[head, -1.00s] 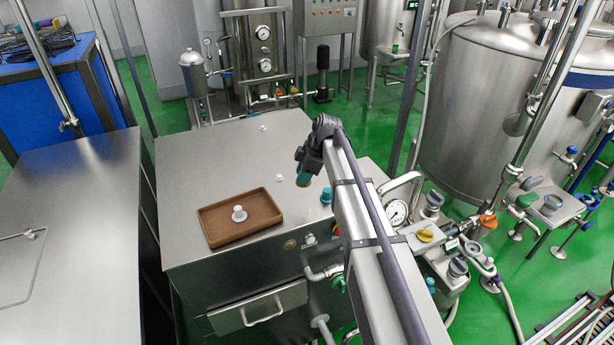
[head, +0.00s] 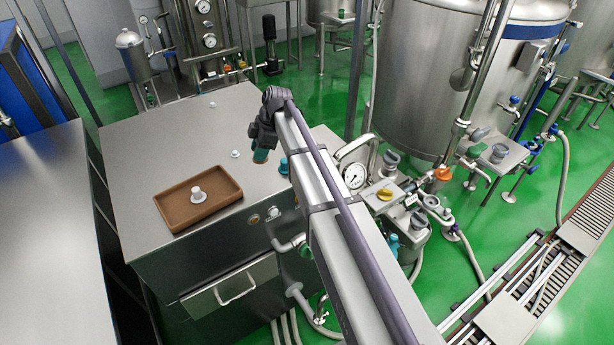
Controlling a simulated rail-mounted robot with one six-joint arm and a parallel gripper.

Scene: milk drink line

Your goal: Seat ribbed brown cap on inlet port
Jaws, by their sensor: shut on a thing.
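My gripper (head: 262,152) hangs above the steel cabinet top, pointing down, mostly hidden behind my own arm. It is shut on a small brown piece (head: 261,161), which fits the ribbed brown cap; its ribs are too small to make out. A teal fitting (head: 284,166) stands just right of the gripper on the cabinet edge. A small white fitting (head: 235,153) is to the left on the cabinet top. I cannot tell which fitting is the inlet port.
A brown tray (head: 168,212) with a white knobbed piece (head: 198,195) in it lies on the cabinet top (head: 150,150). A large steel tank (head: 430,80) stands behind.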

